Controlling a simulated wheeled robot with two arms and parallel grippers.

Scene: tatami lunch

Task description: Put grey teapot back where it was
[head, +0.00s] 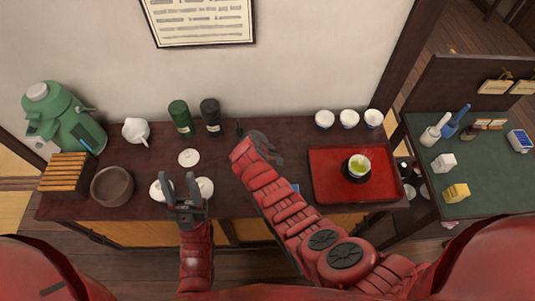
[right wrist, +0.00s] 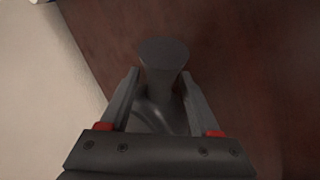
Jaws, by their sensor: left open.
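The grey teapot shows in the right wrist view as a smooth grey handle with a flared end (right wrist: 163,55). The handle lies between the two fingers of my right gripper (right wrist: 160,85), which are closed against its sides. The rest of the teapot is mostly hidden by the gripper. In the head view my right gripper (head: 265,150) is over the back middle of the dark counter (head: 285,135), and the teapot cannot be made out clearly there. My left gripper (head: 179,183) is open and empty near the counter's front edge, between two white round pieces (head: 205,187).
A white pot (head: 135,130), green canister (head: 181,118), black canister (head: 211,116) and small white lidded piece (head: 188,157) stand left of my right gripper. A red tray (head: 325,185) with a tea cup (head: 359,165) is at the right. Three white cups (head: 349,118) stand behind it.

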